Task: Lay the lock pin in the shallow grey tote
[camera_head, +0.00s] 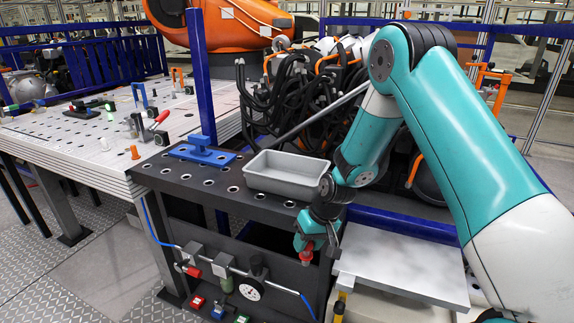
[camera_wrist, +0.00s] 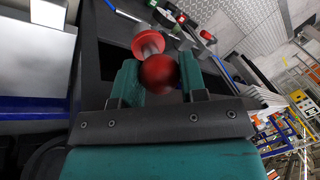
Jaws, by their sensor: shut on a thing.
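The lock pin (camera_wrist: 157,70) has a red ball end, a pale shank and a red collar. My gripper (camera_wrist: 163,80) is shut on it in the wrist view, with the ball end between the fingers. In the head view my gripper (camera_head: 309,243) hangs over the front right part of the dark bench, and the red of the lock pin (camera_head: 306,255) shows just below it. The shallow grey tote (camera_head: 285,175) sits on the dark bench top, behind and left of my gripper. The part of its inside that shows is empty.
A blue fixture (camera_head: 201,153) stands on the perforated dark bench (camera_head: 190,183), left of the tote. A gauge with valves (camera_head: 250,285) is on the bench front. A blue post (camera_head: 201,75) rises behind. A pale plate (camera_head: 405,265) lies to the right.

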